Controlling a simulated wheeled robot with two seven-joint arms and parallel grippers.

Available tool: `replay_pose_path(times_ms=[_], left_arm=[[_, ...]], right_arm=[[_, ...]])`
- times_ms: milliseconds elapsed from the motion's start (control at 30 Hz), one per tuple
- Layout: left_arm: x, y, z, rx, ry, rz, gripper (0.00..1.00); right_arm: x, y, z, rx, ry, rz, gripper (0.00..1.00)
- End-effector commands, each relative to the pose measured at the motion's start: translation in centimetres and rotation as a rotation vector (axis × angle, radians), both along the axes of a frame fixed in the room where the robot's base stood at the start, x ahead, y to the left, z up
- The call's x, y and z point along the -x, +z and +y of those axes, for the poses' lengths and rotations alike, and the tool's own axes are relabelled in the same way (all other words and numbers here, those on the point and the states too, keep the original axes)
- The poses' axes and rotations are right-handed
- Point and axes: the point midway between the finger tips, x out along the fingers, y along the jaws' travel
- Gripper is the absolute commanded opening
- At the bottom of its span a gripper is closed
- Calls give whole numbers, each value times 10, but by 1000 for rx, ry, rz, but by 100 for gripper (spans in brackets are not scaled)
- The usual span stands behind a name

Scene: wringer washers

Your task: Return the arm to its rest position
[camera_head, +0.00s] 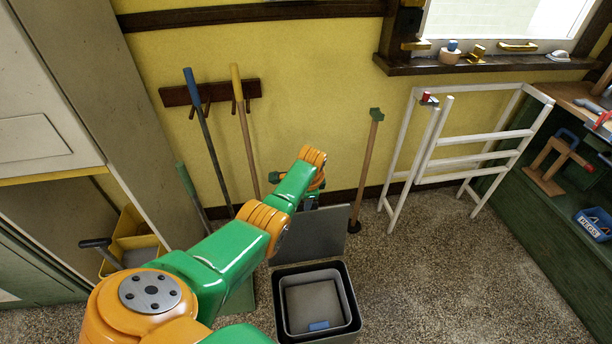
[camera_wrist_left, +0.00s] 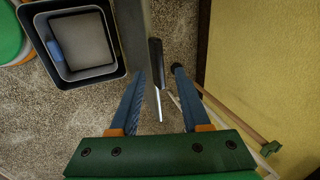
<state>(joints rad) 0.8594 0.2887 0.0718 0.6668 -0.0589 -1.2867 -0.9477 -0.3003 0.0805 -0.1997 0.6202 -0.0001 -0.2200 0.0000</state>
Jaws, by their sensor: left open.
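My left arm (camera_head: 215,260), green and orange, reaches forward from the lower left over the floor. Its gripper (camera_head: 312,200) is near the yellow wall, mostly hidden behind my own wrist. In the left wrist view the two blue fingers of my left gripper (camera_wrist_left: 158,75) are apart. A thin dark-handled thing with a pale rod (camera_wrist_left: 155,52) shows between them; I cannot tell whether it is touched or lies beyond. My right gripper is in neither view.
An open bin (camera_head: 350,300) with a blue item (camera_head: 319,326) inside stands below the arm; its raised lid (camera_head: 325,232) is close by. A wooden pole (camera_head: 366,165) leans against the wall, beside a white rack (camera_head: 428,160). Cabinets (camera_head: 50,130) stand left, green shelving (camera_head: 535,215) right.

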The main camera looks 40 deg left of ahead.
Motion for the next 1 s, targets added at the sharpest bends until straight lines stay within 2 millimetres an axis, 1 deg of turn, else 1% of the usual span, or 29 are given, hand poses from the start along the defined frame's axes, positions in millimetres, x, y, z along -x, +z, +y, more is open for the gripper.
replay_pose_path(times_ms=[33, 133, 567, 667, 767, 800, 867, 900, 967, 1000], left_arm=[[2, 15, -2, -1, -1, 0, 47], [4, 22, -5, 1, 0, 1, 47], [5, 22, -6, 2, 1, 1, 47], [8, 17, -8, -2, 8, -1, 47], [27, -2, -22, -9, 47, -23, 47], [40, -12, -32, -4, 71, -38, 47], [65, -25, -53, 16, 110, -66, 47], [81, -31, -66, 36, 137, -83, 47], [103, -35, -85, 72, 172, -103, 47], [117, -36, -96, 96, 195, -113, 47]], right_arm=[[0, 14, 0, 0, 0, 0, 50], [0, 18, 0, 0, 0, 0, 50], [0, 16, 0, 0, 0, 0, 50], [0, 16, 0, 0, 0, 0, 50], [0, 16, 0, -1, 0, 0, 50], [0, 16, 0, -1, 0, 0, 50], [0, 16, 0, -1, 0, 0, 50], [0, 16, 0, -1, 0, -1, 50], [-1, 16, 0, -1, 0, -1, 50], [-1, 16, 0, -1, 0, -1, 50]])
